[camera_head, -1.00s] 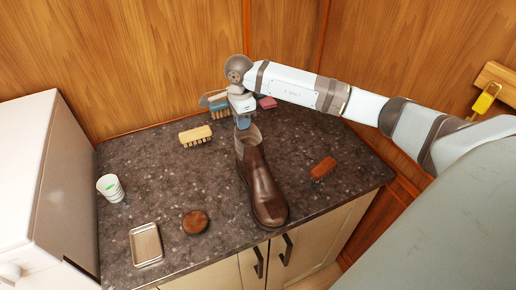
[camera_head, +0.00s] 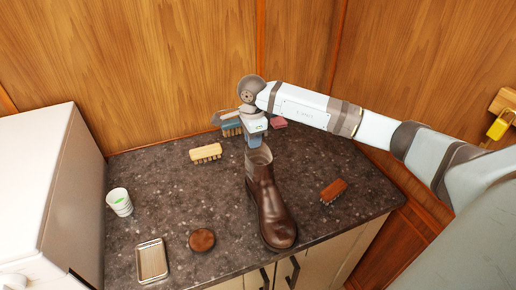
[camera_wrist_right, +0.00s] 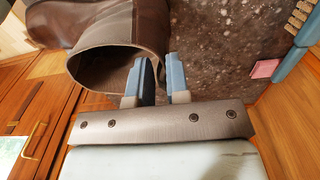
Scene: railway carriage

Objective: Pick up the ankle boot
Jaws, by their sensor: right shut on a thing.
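The brown leather ankle boot (camera_head: 270,205) stands upright on the dark speckled counter (camera_head: 170,210), its toe toward the front edge. My right gripper (camera_head: 254,143) is at the top rear of its shaft. In the right wrist view, my gripper (camera_wrist_right: 157,65) has one blue-grey finger inside the opening of the boot (camera_wrist_right: 105,25) and the other outside, shut on the shaft wall. The gripped strip of wall is partly hidden by the fingers. My left gripper is not in view.
Beside the boot are a red-brown brush (camera_head: 333,190), a pale brush (camera_head: 206,152), a round brown tin (camera_head: 201,240) and a metal tray (camera_head: 151,262). Wood panels close the back.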

